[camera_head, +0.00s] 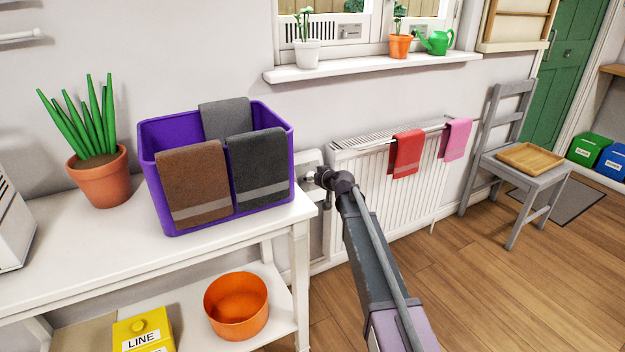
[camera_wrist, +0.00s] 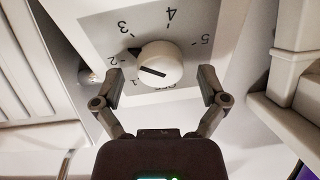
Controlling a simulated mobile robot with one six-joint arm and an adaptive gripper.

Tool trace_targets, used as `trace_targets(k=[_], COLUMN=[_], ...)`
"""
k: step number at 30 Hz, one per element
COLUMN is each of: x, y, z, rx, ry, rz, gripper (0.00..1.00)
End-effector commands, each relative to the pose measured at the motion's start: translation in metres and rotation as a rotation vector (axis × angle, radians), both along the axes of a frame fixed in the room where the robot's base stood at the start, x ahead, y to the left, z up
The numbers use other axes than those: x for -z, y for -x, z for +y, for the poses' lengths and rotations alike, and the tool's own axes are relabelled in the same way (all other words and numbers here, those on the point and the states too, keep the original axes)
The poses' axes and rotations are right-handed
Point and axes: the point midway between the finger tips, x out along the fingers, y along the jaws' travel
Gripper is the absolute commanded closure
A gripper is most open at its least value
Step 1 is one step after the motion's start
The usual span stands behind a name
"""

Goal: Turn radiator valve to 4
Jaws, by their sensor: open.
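My gripper (camera_wrist: 160,85) is open, with one finger on each side of the knob's lower part. Gaps show between both fingers and the knob. In the head view my gripper (camera_head: 318,178) is at the left end of the white radiator (camera_head: 375,205), and the knob cannot be made out there.
A white table (camera_head: 110,248) with a purple bin (camera_head: 270,198) of towels stands close left of my gripper. A red towel (camera_head: 407,154) and a pink towel (camera_head: 455,139) hang on the radiator. A grey chair (camera_head: 497,157) stands right. Wooden floor (camera_head: 480,290) in front is clear.

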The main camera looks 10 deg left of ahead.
Motion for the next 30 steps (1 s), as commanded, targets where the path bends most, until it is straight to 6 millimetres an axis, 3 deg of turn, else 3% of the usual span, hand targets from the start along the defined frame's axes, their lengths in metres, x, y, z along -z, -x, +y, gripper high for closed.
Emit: trace_targets(k=[9,15,18,30], x=[0.0003,0.0002,0.0002,0.0004], y=[-0.0007,-0.0006,-0.0008,-0.0012], z=[0.0007,0.0007,0.0008,0.0015], rx=[0.000,0.000,0.000,0.016], ry=[0.000,0.000,0.000,-0.024], rz=[0.000,0.000,0.000,0.016], gripper=[0.07,0.67,0.90,0.90])
